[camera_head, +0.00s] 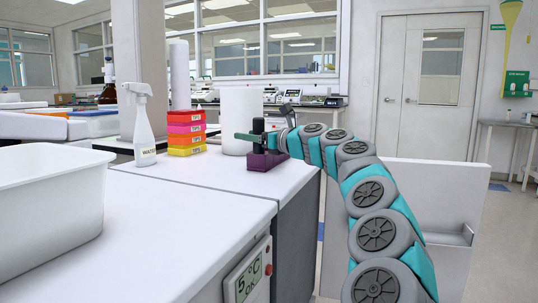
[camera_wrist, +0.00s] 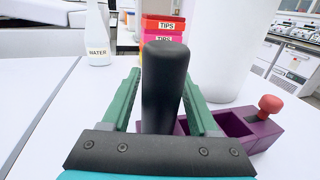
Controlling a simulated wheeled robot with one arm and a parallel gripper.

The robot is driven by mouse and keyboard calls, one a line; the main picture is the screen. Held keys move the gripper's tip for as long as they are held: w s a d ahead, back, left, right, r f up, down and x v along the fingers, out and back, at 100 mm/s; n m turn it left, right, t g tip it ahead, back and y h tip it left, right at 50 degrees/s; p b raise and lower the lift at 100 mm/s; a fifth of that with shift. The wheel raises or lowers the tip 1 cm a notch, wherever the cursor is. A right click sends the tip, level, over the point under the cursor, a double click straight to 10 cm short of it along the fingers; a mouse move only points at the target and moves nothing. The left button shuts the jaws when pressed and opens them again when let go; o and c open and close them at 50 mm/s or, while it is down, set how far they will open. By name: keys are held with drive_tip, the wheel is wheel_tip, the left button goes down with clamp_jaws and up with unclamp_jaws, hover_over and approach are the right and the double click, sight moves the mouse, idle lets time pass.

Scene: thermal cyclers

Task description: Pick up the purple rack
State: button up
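The purple rack (camera_head: 266,161) stands on the white bench near its right edge. In the wrist view the rack (camera_wrist: 258,130) shows open compartments and a red-capped item (camera_wrist: 270,105) at its right end. A thick black upright cylinder (camera_head: 258,128) rises at the rack; in the wrist view the cylinder (camera_wrist: 165,85) hides part of it. My gripper (camera_head: 250,137) is at the cylinder, above the rack. In the wrist view my gripper (camera_wrist: 163,78) has its green fingers apart, one on each side of the cylinder. Firm contact is not visible.
A stack of coloured tip boxes (camera_head: 187,133) and a white cylindrical container (camera_head: 238,118) stand behind the rack. A water spray bottle (camera_head: 143,128) is to the left. A white tub (camera_head: 45,205) sits at the front left. The bench front is clear.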

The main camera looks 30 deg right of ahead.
clamp_jaws()
idle(1.1)
